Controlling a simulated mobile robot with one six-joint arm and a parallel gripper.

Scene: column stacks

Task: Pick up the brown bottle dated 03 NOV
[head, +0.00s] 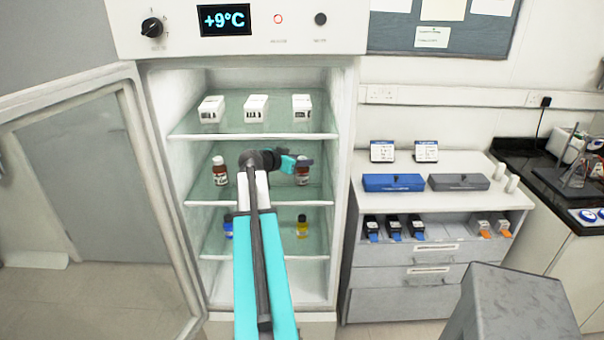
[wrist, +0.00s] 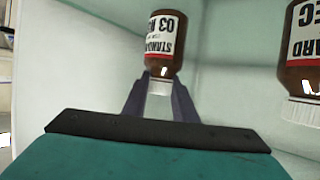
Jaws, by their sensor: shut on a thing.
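My gripper (wrist: 160,100) is shut on a brown bottle (wrist: 164,40) with a white cap. The wrist view shows it upside down, with the fingers around the cap end. Its label reads STANDARD and 03, then a letter like N; the rest is unclear. In the head view the held bottle (head: 302,176) is at the right of the fridge's middle shelf, partly behind my gripper (head: 308,162). I cannot tell whether it touches the shelf. A second brown bottle (head: 220,171) stands at the left of that shelf. In the wrist view this other bottle (wrist: 305,50) shows a label ending in EC.
The fridge door (head: 85,190) is open at the left. White boxes (head: 255,108) stand on the upper shelf (head: 250,136), above my gripper. Blue (head: 228,227) and yellow (head: 302,228) bottles stand on the lower shelf. The fridge's right wall is close to the held bottle.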

